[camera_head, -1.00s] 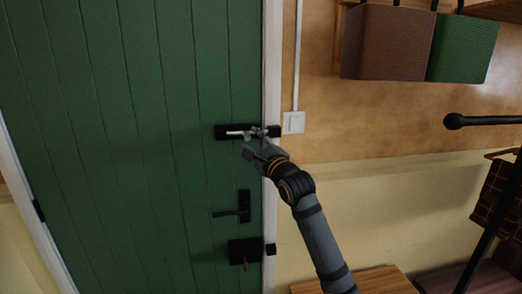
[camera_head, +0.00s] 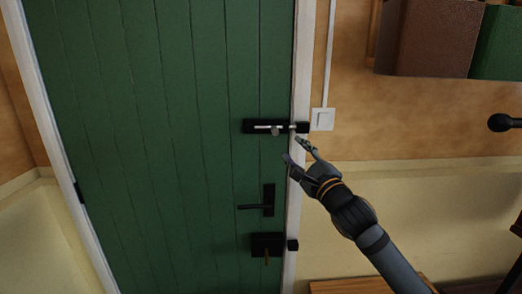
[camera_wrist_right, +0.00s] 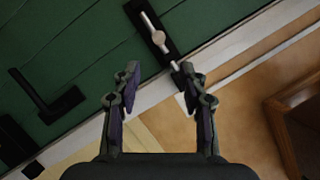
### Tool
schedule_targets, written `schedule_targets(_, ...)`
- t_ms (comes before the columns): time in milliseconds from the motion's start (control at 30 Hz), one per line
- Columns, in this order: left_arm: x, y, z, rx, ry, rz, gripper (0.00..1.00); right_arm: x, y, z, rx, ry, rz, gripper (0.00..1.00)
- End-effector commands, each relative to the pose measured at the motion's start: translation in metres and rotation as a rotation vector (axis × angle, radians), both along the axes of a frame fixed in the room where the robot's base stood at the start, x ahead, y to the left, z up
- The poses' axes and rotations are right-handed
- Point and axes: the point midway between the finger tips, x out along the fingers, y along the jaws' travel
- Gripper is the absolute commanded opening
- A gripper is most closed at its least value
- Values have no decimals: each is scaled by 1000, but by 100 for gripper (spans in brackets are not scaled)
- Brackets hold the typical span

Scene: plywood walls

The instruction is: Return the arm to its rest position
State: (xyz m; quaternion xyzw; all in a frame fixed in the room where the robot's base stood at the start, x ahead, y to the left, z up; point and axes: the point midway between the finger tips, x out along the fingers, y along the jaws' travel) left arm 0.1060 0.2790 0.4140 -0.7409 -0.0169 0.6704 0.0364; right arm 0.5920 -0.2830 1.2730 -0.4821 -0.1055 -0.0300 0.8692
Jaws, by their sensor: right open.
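My right gripper (camera_head: 296,151) is open and empty in front of the door's right edge, a little below the slide bolt (camera_head: 268,127). The bolt has a silver bar on a black plate on the green door (camera_head: 160,130). In the right wrist view, the open fingers (camera_wrist_right: 158,88) have nothing between them, and the bolt (camera_wrist_right: 158,38) lies beyond them, apart from the fingertips. The right arm comes in from the lower right. My left gripper is not in view.
A black lever handle (camera_head: 262,203) and a black lock box (camera_head: 266,246) sit lower on the door. A white switch (camera_head: 322,119) is on the wall right of the frame. Brown (camera_head: 428,38) and green (camera_head: 499,45) boxes are at upper right. A wooden surface is at the bottom.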

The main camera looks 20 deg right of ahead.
Motion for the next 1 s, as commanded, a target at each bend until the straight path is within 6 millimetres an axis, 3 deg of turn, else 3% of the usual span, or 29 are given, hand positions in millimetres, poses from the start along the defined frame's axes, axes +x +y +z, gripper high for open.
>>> schedule_targets(167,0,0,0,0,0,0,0,0,0,-14,-45,32,-19,43)
schedule_targets(267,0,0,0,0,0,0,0,-1,1,-50,-179,113,-61,43)
schedule_targets(467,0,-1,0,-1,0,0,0,-21,4,-155,-614,373,-105,43)
schedule_targets(700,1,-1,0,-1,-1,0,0,-77,12,-270,-1159,670,45,43)
schedule_targets(900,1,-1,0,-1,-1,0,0,-146,22,-350,-1584,838,349,43)
schedule_targets(1000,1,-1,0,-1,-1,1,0,-184,28,-380,-1759,873,546,43)
